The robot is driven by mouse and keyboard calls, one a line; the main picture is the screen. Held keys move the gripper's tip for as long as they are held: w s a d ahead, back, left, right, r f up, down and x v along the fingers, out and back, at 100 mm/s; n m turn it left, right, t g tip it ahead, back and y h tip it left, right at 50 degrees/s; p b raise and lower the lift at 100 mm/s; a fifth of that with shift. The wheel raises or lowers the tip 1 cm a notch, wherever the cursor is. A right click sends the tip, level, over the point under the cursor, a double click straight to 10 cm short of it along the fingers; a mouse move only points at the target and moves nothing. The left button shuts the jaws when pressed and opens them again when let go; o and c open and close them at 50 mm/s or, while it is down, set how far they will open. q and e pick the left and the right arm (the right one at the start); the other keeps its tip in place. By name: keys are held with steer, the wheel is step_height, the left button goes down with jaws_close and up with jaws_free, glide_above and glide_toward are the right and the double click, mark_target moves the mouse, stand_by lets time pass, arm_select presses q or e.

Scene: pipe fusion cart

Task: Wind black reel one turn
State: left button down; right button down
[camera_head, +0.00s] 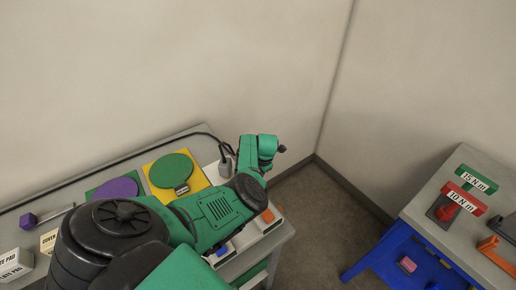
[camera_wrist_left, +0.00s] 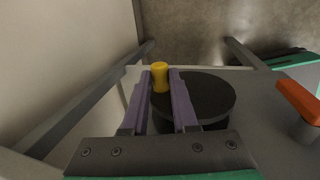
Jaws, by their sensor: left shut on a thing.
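The black reel (camera_wrist_left: 212,98) is a flat dark disc in the left wrist view, just right of the fingers. A yellow upright knob (camera_wrist_left: 160,83) stands at its left edge. My left gripper (camera_wrist_left: 161,74) has its purple fingers on either side of the knob, shut on it. In the head view my green left arm reaches right across the bench; the reel and fingertips cannot be made out there. My right gripper is not in view.
The grey bench (camera_head: 198,134) carries a green disc on a yellow plate (camera_head: 160,190), a purple disc (camera_head: 115,188) and a purple-headed tool (camera_head: 28,221). An orange-topped handle (camera_wrist_left: 300,101) stands right of the reel. A blue-framed table (camera_head: 425,215) stands apart at right, with open floor between.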

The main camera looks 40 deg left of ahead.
arm_select(q)
steer(key=shift+d+r+y+p, duration=0.25)
steer(key=shift+r+y+p, duration=0.15)
steer(key=shift+y+p, duration=0.3)
steer(key=shift+s+d+r+t+y, duration=0.1)
steer(key=shift+d+t+y, duration=0.15)
steer(key=shift+y, duration=0.5)
steer(key=shift+d+r+t+y, duration=0.1)
steer(key=shift+d+t+y, duration=0.2)
steer(key=shift+y, duration=0.5)
steer(key=shift+s+d+r+t+y, duration=0.1)
steer(key=shift+t+y, duration=0.25)
steer(key=shift+y, duration=0.4)
steer(key=c, duration=0.7)
jaws_free()
